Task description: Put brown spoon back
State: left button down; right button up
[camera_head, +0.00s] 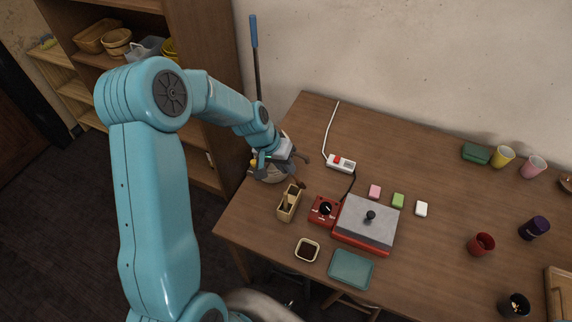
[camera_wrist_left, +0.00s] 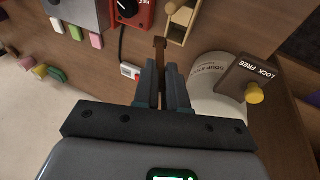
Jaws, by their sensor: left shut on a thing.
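The brown spoon (camera_wrist_left: 160,47) is a thin brown stick held between the fingers of my left gripper (camera_wrist_left: 163,88), its squared end pointing away from the wrist. In the head view my left gripper (camera_head: 291,160) is above the table's left part, and a small brown end of the spoon (camera_head: 301,183) shows below it. A light wooden box (camera_head: 289,204) stands in front of the gripper with something wooden inside; it also shows in the left wrist view (camera_wrist_left: 181,30), just beyond the spoon's end. The spoon appears outside the box. My right gripper is not in view.
A white soup pot (camera_wrist_left: 213,100) stands close beside the gripper. A red control box (camera_head: 323,210) and grey-topped red device (camera_head: 367,222) stand right of the wooden box. A power strip (camera_head: 341,163) lies behind. A dark-filled square dish (camera_head: 307,250) is in front.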

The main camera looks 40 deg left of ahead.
pick_arm(q)
jog(key=shift+f+b, duration=0.35)
jog(key=shift+b, duration=0.05)
jog(key=c, duration=1.2)
grip_release()
jog(key=shift+r, duration=0.1)
